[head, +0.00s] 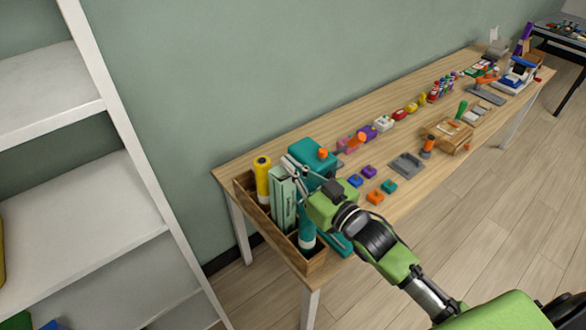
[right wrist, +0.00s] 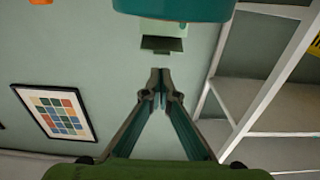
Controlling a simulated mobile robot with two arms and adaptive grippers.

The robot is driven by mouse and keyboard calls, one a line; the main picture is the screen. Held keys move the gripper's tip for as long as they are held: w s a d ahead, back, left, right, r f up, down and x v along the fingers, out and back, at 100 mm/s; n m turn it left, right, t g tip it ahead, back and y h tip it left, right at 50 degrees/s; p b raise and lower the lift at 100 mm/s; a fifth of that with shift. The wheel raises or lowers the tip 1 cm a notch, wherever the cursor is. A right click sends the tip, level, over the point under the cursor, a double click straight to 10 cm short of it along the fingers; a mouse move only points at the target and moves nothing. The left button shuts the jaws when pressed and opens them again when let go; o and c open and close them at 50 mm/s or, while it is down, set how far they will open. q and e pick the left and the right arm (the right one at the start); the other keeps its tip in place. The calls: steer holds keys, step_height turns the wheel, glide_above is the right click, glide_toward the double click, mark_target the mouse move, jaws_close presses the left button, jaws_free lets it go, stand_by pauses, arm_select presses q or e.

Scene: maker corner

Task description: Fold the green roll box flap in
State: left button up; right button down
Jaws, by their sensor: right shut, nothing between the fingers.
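The pale green roll box (head: 283,198) stands upright in a wooden tray at the left end of the table. In the right wrist view, a pale green piece with a dark edge, which seems to be the box top and its flap (right wrist: 162,44), shows just beyond my fingertips. I cannot tell for sure how far the flap stands open. My right gripper (head: 293,168) is at the upper end of the box in the head view. Its fingers (right wrist: 160,72) are shut and empty, and a small gap shows between them and the pale green piece. My left gripper is out of view.
The wooden tray (head: 314,265) also holds a yellow roll (head: 263,178) and a teal roll (head: 306,232). A teal machine (head: 313,155) stands close behind my right gripper. Small coloured blocks lie to the right. A white shelf (head: 95,200) stands left of the table.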

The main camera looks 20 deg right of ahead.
mark_target(287, 174)
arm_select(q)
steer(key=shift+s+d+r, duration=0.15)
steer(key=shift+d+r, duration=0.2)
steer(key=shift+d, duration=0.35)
arm_select(e)
steer(key=shift+s+d+f, duration=0.1)
steer(key=shift+s+f, duration=0.15)
steer(key=shift+f, duration=0.3)
steer(key=shift+s+d+f, duration=0.1)
steer(key=shift+s+f, duration=0.1)
steer(key=shift+f, duration=0.35)
arm_select(q)
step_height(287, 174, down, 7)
steer(key=b, duration=0.7)
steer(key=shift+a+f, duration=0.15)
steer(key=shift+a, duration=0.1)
arm_select(e)
steer(key=f+t, duration=0.1)
steer(key=f+t+y, duration=0.1)
steer(key=shift+s+d+f+t, duration=0.1)
steer(key=shift+s+f+t, duration=0.2)
steer(key=shift+s, duration=0.1)
steer(key=shift+r, duration=0.1)
